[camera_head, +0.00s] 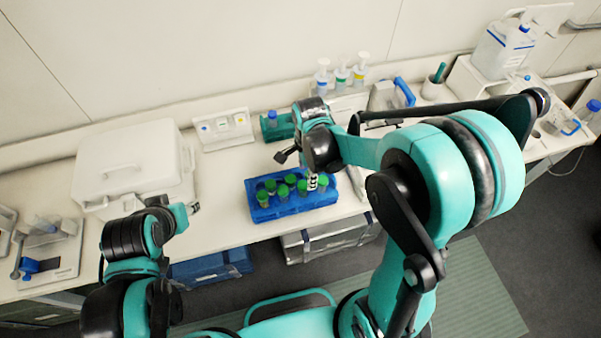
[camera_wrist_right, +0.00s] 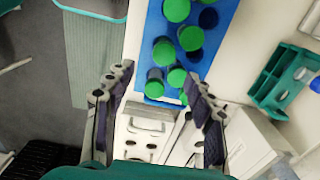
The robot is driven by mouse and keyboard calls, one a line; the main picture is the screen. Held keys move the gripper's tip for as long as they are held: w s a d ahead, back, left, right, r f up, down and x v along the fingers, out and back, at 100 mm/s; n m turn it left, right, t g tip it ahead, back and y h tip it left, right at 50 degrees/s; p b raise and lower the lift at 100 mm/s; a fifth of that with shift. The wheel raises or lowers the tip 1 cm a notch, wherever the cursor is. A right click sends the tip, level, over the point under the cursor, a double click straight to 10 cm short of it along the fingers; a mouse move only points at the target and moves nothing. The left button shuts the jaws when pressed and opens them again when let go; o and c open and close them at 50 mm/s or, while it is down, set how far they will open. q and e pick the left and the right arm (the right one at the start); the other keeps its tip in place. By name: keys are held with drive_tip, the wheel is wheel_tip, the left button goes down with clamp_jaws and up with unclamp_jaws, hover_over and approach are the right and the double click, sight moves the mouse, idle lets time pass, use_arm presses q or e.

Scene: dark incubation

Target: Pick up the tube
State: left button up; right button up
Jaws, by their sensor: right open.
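Several green-capped tubes stand upright in a blue rack (camera_head: 262,215) on the white bench; one is a tube (camera_head: 290,179) near the rack's middle. My right gripper (camera_head: 313,182) is over the rack's right part, its fingers apart and empty. In the right wrist view, the open fingers (camera_wrist_right: 160,80) point at the near end of the rack (camera_wrist_right: 153,27), and a green-capped tube (camera_wrist_right: 154,82) lies between the fingertips in the picture. I cannot tell its depth from them. My left gripper (camera_head: 193,208) is at the bench's front edge, away from the rack; its jaws are not clear.
A green rack (camera_head: 277,132) with a blue-capped tube stands behind the blue rack. A large white case (camera_head: 133,165) stands to the left. Pump bottles (camera_head: 341,76) are at the back. A white device (camera_wrist_right: 147,135) sits beside the rack. Bench is bare left of the rack.

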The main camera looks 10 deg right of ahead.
sight(303, 185)
drive_tip(key=shift+w+f, duration=0.1)
drive_tip(key=shift+f, duration=0.1)
drive_tip(key=f, duration=0.5)
drive_tip(key=a+f+b, duration=0.1)
drive_tip(key=f, duration=0.1)
drive_tip(key=shift+w+f, duration=0.1)
drive_tip(key=shift+f, duration=0.05)
clamp_jaws()
